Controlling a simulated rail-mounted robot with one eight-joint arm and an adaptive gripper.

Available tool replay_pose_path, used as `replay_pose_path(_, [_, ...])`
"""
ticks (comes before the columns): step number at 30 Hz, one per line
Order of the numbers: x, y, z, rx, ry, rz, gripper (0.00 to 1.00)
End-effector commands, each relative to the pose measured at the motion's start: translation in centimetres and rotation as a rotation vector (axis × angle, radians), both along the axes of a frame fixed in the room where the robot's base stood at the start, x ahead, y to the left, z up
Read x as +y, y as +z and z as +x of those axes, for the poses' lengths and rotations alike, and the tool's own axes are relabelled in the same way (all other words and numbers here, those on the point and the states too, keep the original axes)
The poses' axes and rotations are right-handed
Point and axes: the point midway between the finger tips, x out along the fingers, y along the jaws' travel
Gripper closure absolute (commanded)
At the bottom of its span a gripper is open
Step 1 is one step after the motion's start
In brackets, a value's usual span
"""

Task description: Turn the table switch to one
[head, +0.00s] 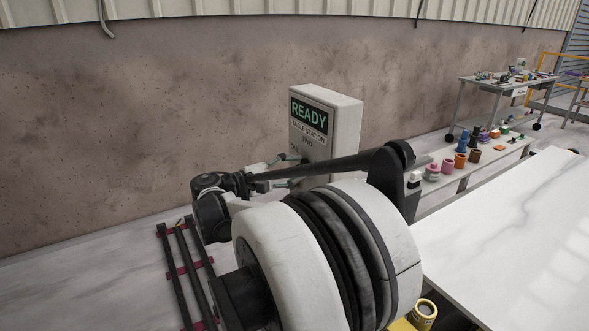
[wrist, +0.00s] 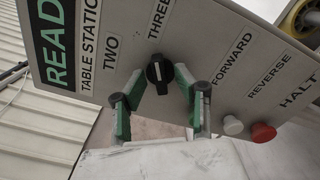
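The table station panel (head: 328,110) is a grey box with a green READY sign and the label TWO. In the wrist view the panel (wrist: 225,62) shows tilted, with labels TWO, THREE, FORWARD, REVERSE and HALT. The table switch (wrist: 159,72) is a black round knob with a white mark, below TWO and THREE; its exact pointing is hard to tell. My gripper (wrist: 159,84) is open, its green-padded fingers on either side of the knob with gaps visible. In the head view my gripper (head: 289,170) is at the panel's face; the knob is hidden there.
A red button (wrist: 263,133) and a pale button (wrist: 232,125) sit right of my fingers on the panel. A white slab (head: 520,235) lies at right. A low bench (head: 455,180) with coloured parts and a cart (head: 497,85) stand behind it. A brown wall (head: 150,110) backs the panel.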

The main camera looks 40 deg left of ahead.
Motion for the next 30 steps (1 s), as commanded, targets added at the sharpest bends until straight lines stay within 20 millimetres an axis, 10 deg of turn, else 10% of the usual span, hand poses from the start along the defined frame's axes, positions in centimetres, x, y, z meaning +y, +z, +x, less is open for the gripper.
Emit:
replay_pose_path(9, [0.01,0.0,-0.04,0.0,0.0,0.0,1.0])
replay_pose_path(30, [0.08,-0.13,-0.01,0.085,0.0,-0.218,1.0])
